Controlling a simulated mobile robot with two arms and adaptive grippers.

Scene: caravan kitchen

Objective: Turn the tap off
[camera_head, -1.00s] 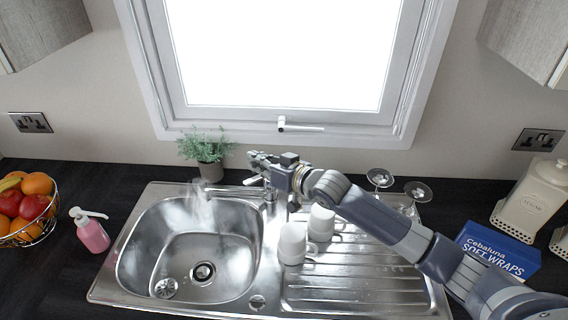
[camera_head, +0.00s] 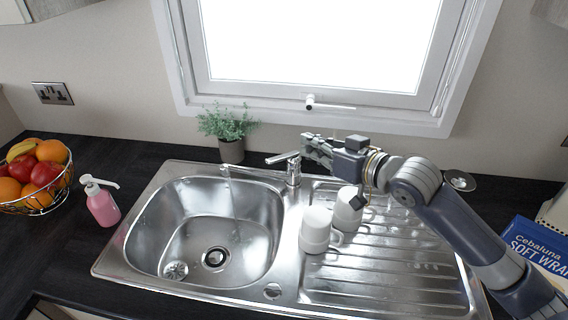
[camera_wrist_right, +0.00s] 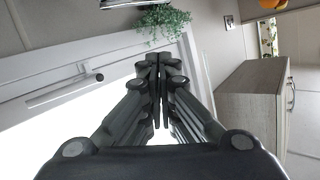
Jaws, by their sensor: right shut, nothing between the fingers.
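The chrome tap (camera_head: 293,172) stands at the back rim of the steel sink (camera_head: 150,262). Its lever (camera_head: 282,157) points left, and its thin spout (camera_head: 252,174) reaches left over the basin. My left gripper is out of view.
Two white mugs (camera_head: 315,230) stand on the drainer below my right arm. A potted plant (camera_head: 232,150) stands behind the sink, and the window handle (camera_head: 330,106) is above. A pink soap bottle (camera_head: 103,207) and fruit basket (camera_head: 35,195) are at left.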

